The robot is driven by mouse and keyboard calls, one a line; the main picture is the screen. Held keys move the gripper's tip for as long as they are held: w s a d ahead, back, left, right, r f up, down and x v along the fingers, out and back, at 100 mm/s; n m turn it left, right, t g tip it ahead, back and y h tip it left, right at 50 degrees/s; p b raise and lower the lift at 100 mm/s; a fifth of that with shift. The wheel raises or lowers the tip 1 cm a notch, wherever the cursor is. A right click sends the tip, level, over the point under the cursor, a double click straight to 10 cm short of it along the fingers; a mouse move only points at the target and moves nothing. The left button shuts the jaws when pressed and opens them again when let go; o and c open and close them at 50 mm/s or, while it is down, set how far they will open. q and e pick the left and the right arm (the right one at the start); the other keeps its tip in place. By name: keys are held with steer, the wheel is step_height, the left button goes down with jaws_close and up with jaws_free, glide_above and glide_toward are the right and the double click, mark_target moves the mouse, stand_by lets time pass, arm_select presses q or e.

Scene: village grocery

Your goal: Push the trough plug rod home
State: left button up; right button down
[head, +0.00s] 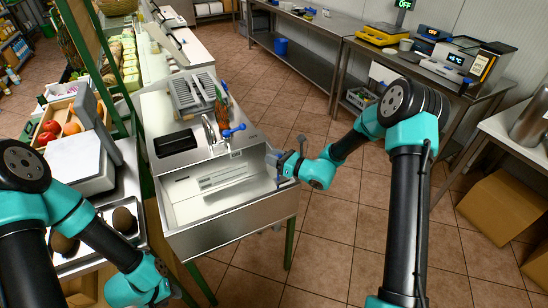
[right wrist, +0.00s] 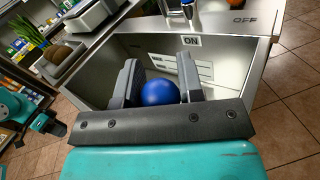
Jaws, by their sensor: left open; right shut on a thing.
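The steel trough (head: 225,212) stands in the middle of the head view, its basin empty of anything but a pale marked plate on the back wall. My right gripper (head: 284,165) is at the trough's right rim. In the right wrist view it is shut on a round blue knob (right wrist: 159,92), which sits between the two grey fingers and appears to be the plug rod's top. The rod below the knob is hidden, so I cannot tell how far in it is. My left gripper (head: 172,290) is open and empty at the bottom left, away from the trough.
A tap with a blue lever (head: 232,131) stands behind the basin. A black tray (head: 175,142) and a grey rack (head: 192,92) lie on the drainboard. A white scale (head: 82,165) and brown round items (head: 123,220) are at left.

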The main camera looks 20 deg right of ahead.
steer(key=shift+f, duration=1.95)
steer(key=c, duration=0.8)
jaws_free()
steer(key=shift+o, duration=0.2)
steer(key=shift+s+d, duration=0.1)
steer(key=v, duration=1.7)
steer(key=shift+s+r, duration=0.1)
